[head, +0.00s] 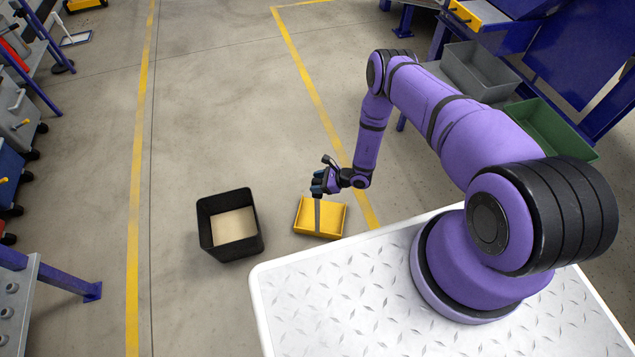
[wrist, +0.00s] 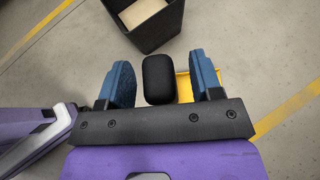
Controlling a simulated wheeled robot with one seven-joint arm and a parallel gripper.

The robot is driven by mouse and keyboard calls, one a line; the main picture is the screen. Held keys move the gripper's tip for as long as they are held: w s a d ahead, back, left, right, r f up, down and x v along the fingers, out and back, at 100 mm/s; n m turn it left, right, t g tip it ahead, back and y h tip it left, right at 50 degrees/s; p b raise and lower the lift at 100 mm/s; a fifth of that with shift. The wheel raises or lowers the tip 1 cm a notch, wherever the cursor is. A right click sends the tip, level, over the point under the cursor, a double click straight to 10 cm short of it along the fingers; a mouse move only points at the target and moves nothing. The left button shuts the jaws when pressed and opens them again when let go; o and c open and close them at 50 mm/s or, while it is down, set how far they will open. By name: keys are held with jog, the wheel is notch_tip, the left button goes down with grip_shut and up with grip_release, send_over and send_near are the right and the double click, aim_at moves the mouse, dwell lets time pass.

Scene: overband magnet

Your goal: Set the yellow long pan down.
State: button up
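The yellow long pan (head: 335,217) is a yellow scoop with a grey upright shaft. In the head view it is at floor level, right of the black bin, and I see no clear gap beneath it. My gripper (head: 320,184) is at the top of the shaft. In the wrist view the pan's black handle end (wrist: 160,80) stands between the two blue fingers of my gripper (wrist: 164,84). A gap shows on each side of the handle, so the fingers look open around it. Part of the yellow scoop shows below, behind the right finger.
A black bin (head: 206,237) with a pale inside stands close left of the pan. My white deck edge is just nearer. Yellow floor lines (head: 139,150) run on both sides. Grey (head: 478,72) and green (head: 551,137) bins stand at the right. Floor beyond is clear.

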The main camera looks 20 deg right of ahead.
jog(key=v, duration=1)
jog(key=shift+s+d, duration=0.2)
jog(key=shift+d, duration=0.15)
jog(key=shift+r, duration=0.15)
